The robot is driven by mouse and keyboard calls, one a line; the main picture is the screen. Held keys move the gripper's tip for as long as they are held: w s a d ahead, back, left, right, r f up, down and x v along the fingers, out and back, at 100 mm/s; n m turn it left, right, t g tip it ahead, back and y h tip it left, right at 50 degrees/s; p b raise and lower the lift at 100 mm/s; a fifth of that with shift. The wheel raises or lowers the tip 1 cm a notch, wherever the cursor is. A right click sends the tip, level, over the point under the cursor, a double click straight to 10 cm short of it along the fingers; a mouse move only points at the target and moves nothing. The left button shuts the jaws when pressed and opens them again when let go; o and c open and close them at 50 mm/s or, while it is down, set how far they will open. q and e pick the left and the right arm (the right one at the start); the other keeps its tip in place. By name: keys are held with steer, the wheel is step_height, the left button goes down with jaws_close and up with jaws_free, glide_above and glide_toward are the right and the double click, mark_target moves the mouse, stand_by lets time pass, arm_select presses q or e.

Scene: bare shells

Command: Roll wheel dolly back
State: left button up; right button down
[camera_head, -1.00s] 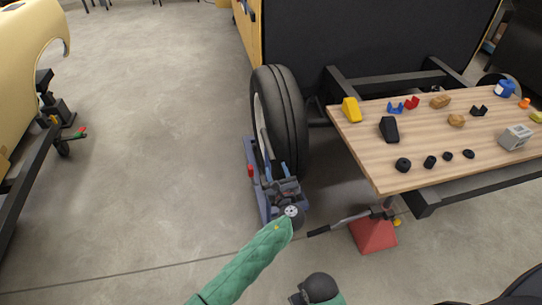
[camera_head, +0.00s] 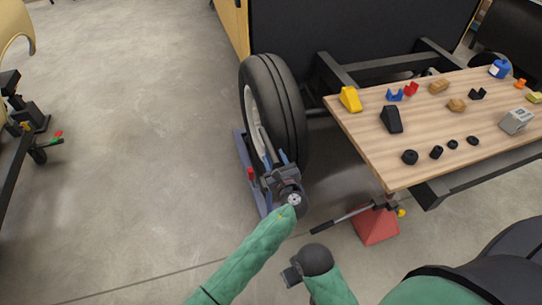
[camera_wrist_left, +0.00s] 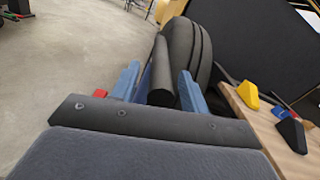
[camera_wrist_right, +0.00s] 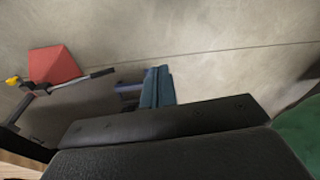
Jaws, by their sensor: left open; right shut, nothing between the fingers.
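The wheel dolly is a blue-grey frame (camera_head: 243,160) low on the floor, beside the big black tyre (camera_head: 277,105) in the head view. A red part shows on its left side. My left gripper (camera_head: 277,162) is over the dolly's near end, its blue fingers apart. In the left wrist view a dark upright bar (camera_wrist_left: 162,75) stands between the fingers, with the tyre (camera_wrist_left: 190,50) behind it. I cannot tell whether the fingers touch the bar. My right gripper (camera_wrist_right: 158,88) is shut and empty, low over the floor near the bottom of the head view.
A wooden table (camera_head: 440,140) with several small parts stands at the right. A red stand (camera_head: 375,225) with a long dark handle (camera_head: 340,220) is on the floor under its near corner. The floor at the left is mostly clear, with dark equipment (camera_head: 25,115) at the far left.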

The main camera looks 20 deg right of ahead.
arm_select(q)
steer(key=shift+c, duration=0.5)
arm_select(e)
steer(key=shift+s+f, duration=0.1)
steer(key=shift+s, duration=0.1)
